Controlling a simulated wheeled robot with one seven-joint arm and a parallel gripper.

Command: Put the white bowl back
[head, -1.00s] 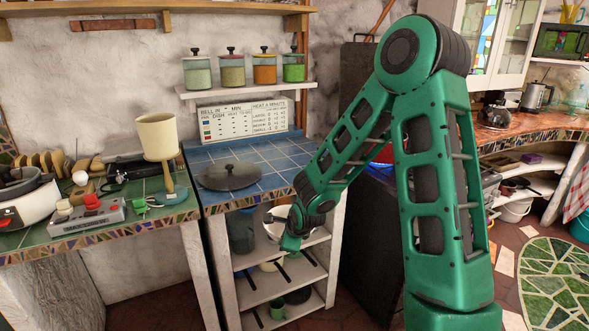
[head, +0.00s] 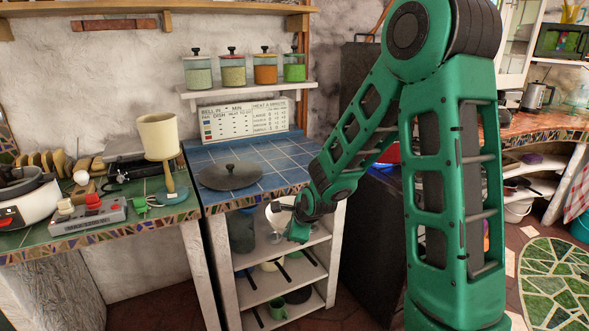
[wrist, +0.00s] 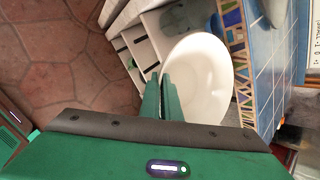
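The white bowl (wrist: 205,75) fills the middle of the wrist view, its near rim between the two green fingers of my gripper (wrist: 161,97). The fingers are close together and appear shut on that rim. In the head view the white bowl (head: 275,216) is a small pale patch, mostly hidden behind my gripper (head: 284,222). It is in front of the upper opening of the white shelf unit (head: 222,270), just below the blue tiled counter's edge. I cannot tell whether it touches the shelf.
Clear glassware (head: 275,238) and a dark jar (head: 241,232) stand on the upper shelf. Lower shelves hold a green mug (head: 278,309) and other dishes. A dark lid (head: 230,176) lies on the blue tiled counter (head: 285,158). A dark cabinet (head: 370,240) stands to the right.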

